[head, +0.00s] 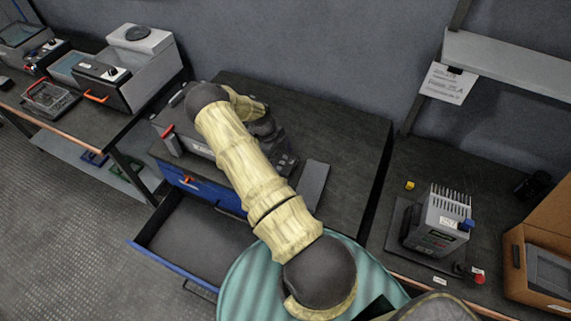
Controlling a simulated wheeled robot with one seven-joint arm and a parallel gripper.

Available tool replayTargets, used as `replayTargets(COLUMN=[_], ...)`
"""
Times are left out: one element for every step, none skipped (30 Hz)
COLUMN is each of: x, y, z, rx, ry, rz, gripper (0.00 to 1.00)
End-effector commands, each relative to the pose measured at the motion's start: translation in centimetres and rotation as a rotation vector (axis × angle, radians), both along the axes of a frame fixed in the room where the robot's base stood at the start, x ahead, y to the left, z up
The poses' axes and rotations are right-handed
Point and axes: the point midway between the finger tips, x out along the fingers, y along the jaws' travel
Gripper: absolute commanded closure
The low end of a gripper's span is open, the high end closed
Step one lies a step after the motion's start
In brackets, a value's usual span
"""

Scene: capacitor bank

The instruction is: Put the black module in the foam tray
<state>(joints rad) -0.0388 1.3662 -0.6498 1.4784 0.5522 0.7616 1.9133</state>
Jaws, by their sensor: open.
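My arm reaches over the middle workbench, and its dark end with my gripper (286,163) is low over the bench top. The fingers are small and partly hidden by my own arm; they appear open. I cannot make out anything between them. A flat dark grey slab (314,184) lies on the bench just right of my gripper. I cannot tell whether it is the black module or part of the foam tray. A grey case (197,146) with a red-orange part sits on the bench to the left, partly hidden behind my arm. No foam tray can be clearly identified.
A blue-fronted drawer (205,238) stands open below the bench and looks empty. Left bench (62,120) holds several instruments. The bench's back right is clear.

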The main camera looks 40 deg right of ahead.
Motion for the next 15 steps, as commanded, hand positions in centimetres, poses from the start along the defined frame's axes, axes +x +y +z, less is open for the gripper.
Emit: replayTargets(x=[-0.4, -0.6, -0.7, -0.8, -0.8, -0.8, -0.8, -0.8, -0.8, -0.8, -0.8, -0.8, -0.8, -0.8, -0.8], y=[-0.3, -0.3, -0.4, -0.4, -0.5, -0.5, -0.5, -0.5, -0.5, -0.5, -0.5, -0.5, -0.5, -0.5, -0.5], z=[-0.4, -0.8, -1.2, -1.5, -1.8, -2.0, -2.1, -2.1, -2.2, -2.2, -2.2, -2.2, -2.2, -2.2, -2.2], rx=[0.000, 0.000, 0.001, 0.001, 0.001, 0.000, 0.000, 0.000, 0.000, 0.000, 0.000, 0.000, 0.000, 0.000, 0.000], ry=[0.004, 0.004, 0.003, 0.003, 0.002, 0.000, 0.000, -0.001, -0.001, -0.001, -0.001, -0.001, -0.001, -0.001, -0.001], rz=[-0.001, 0.000, 0.000, 0.000, 0.001, 0.001, 0.001, 0.001, 0.001, 0.001, 0.001, 0.001, 0.001, 0.001, 0.001], gripper=[0.00, 0.00, 0.00, 0.00, 0.00, 0.00, 0.00, 0.00, 0.00, 0.00, 0.00, 0.00, 0.00, 0.00, 0.00])
